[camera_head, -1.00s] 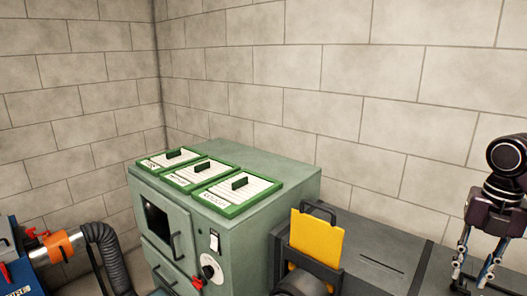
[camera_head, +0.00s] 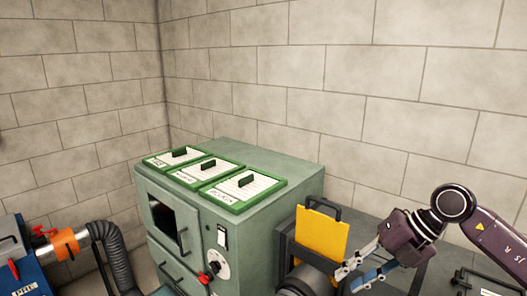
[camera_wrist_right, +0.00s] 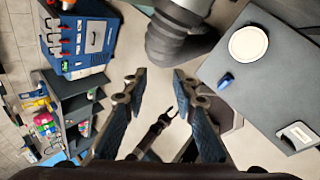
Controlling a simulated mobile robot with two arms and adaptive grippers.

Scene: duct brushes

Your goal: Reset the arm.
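My right gripper (camera_head: 350,278) is at the lower right of the head view, its arm coming in from the right. Its fingers point left and down, close in the picture to the yellow plate (camera_head: 320,234) in the dark duct frame; I cannot tell the gap. In the right wrist view the fingers of my right gripper (camera_wrist_right: 158,82) stand apart with nothing held between them. My left gripper does not show in the head view.
A green cabinet (camera_head: 262,226) carries several green-framed lidded panels (camera_head: 243,190) on top. A grey duct box (camera_head: 352,215) stands right of it. A blue machine (camera_head: 28,272) with an orange collar (camera_head: 66,245) and a black hose (camera_head: 110,252) is at the left.

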